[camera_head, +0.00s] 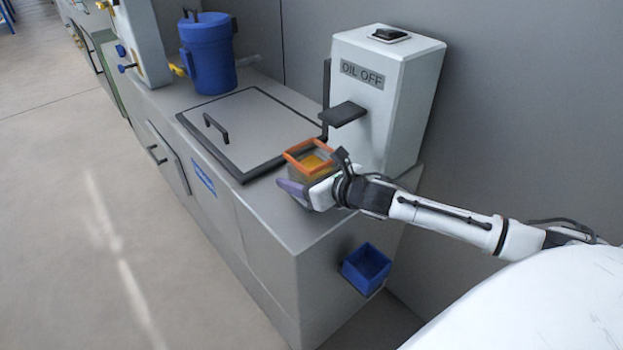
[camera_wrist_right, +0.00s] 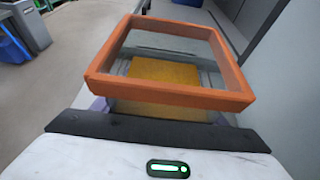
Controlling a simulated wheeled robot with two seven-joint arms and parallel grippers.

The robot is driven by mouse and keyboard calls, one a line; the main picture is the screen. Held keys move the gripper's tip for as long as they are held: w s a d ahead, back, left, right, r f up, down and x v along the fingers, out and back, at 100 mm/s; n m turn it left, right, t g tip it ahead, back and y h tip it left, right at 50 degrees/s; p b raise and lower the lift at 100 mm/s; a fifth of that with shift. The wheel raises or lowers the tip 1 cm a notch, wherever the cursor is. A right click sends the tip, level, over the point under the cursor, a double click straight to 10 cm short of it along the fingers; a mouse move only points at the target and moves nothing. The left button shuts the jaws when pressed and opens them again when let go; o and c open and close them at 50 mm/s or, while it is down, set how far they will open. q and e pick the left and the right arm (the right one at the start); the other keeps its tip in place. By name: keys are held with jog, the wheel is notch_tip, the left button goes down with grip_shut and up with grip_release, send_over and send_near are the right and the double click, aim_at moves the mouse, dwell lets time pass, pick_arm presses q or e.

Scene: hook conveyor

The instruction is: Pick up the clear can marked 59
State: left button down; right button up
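A clear square can with an orange rim (camera_head: 310,153) and amber contents is at my right gripper, above the grey counter's near end. Its number is not readable. My right gripper (camera_head: 318,180), on the arm from the right, has its fingers on both sides of the can. In the right wrist view the can (camera_wrist_right: 175,87) is upright in front of the palm, with purple fingertips (camera_wrist_right: 165,110) close against its sides. Its bottom is hidden, so I cannot tell whether it is gripped or resting on the counter. My left gripper is not in view.
A white box marked "OIL OFF" (camera_head: 377,95) with a black lever plate (camera_head: 342,114) stands right behind the can. A lidded hatch with a handle (camera_head: 250,130) lies to the left. A blue bucket (camera_head: 208,65) stands farther back, and a blue bin (camera_head: 367,267) hangs on the counter's end.

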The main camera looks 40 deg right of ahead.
jog(key=c, duration=0.4)
jog(key=shift+r, duration=0.15)
jog(key=shift+r, duration=0.15)
